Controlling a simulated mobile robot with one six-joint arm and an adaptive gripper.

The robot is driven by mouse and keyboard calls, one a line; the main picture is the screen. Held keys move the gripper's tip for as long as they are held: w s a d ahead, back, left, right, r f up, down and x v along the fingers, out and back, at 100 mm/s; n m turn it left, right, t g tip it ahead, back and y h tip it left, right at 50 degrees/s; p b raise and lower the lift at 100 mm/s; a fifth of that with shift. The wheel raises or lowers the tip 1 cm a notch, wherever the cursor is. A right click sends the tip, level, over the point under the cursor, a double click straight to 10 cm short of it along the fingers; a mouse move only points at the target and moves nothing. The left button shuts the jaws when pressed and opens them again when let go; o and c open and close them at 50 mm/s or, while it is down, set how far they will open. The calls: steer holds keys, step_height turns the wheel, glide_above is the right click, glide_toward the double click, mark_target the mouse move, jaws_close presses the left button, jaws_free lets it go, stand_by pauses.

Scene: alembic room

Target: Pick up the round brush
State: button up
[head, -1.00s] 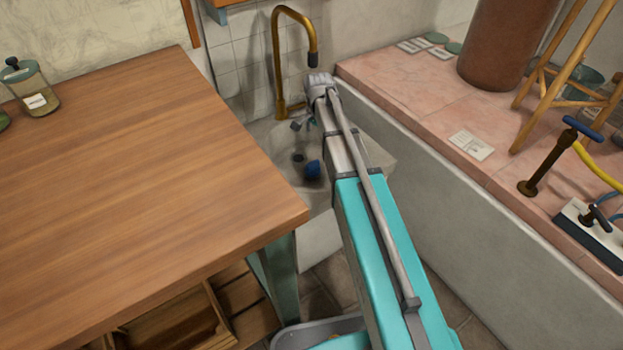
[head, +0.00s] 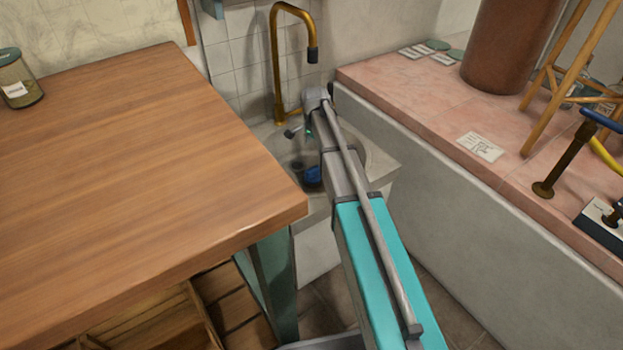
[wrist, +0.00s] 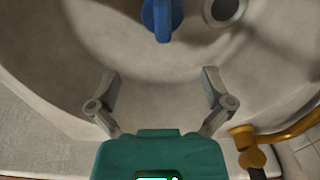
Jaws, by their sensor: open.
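A blue object, which I take to be the round brush (wrist: 162,18), lies in the pale basin (wrist: 140,60), cut off by the top edge of the wrist view. It also shows in the head view (head: 313,176), partly behind my arm, so its full shape is hidden. My gripper (wrist: 160,76) is open and empty over the basin. Its two grey fingers are spread wide, and the blue object is beyond them, between their lines and apart from them. In the head view my gripper is small and mostly hidden by my arm.
A dark round drain (wrist: 224,9) is right of the blue object. The brass tap (head: 276,60) rises behind the basin, close to my gripper's right in the wrist view (wrist: 285,130). A wooden table (head: 120,170) stands left, a pink tiled ledge (head: 430,105) right.

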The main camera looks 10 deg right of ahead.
mark_target(312, 176)
step_height(312, 176, down, 9)
steer(key=b, duration=0.8)
steer(key=shift+r+b, duration=0.15)
steer(key=shift+b, duration=0.2)
stand_by(0.4)
steer(key=shift+a+f+b, duration=0.15)
steer(key=shift+f+b, duration=1.15)
steer(key=shift+a+f+b, duration=0.15)
steer(key=shift+f+b, duration=1.1)
steer(key=shift+b, duration=0.05)
steer(key=c, duration=1)
